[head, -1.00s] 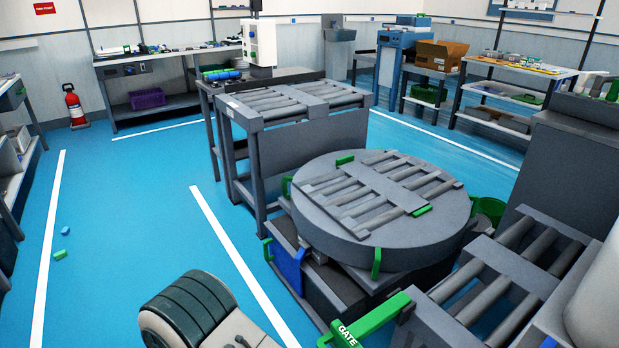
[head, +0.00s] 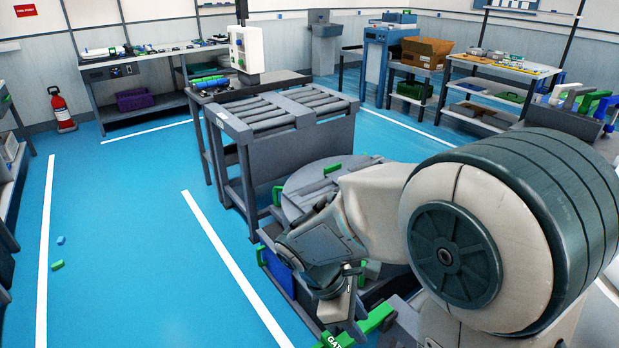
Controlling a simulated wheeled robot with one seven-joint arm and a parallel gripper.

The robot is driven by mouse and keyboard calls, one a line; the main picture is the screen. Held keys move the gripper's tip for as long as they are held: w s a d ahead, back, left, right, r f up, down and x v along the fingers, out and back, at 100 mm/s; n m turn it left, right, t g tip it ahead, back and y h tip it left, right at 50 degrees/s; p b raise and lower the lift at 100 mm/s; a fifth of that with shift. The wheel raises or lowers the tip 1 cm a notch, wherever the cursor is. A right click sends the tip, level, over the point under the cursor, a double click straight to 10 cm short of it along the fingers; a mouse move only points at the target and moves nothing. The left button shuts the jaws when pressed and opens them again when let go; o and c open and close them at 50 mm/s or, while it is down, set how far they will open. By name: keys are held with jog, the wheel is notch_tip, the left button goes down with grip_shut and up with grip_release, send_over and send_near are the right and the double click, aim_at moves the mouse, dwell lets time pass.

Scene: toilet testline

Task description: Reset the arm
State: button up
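My arm reaches in from the lower right of the head view, raised and bent, in front of the round grey turntable (head: 305,180). Its end points down near the green gate bar (head: 378,319). My gripper (head: 345,322) is small in the picture and partly hidden by my own arm, and whether its fingers are open or shut does not show. I cannot tell whether it touches the gate bar.
A roller conveyor table (head: 285,117) stands behind the turntable. A blue bin (head: 278,272) is at the turntable's left. Small green (head: 57,265) and blue (head: 60,240) pieces lie on the floor at left. The blue floor at left is mostly clear.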

jog(key=s+d+r+m+t+y+p, duration=0.2)
jog(key=d+r+m+y+p, duration=0.1)
jog(key=r+m, duration=0.5)
jog(key=s+d+r+m+t+y+p, duration=0.2)
jog(key=d+r+m+y+p, duration=0.1)
jog(key=r+m, duration=0.5)
jog(key=shift+r+p, duration=0.4)
jog(key=shift+p, duration=0.25)
jog(key=shift+s, duration=0.1)
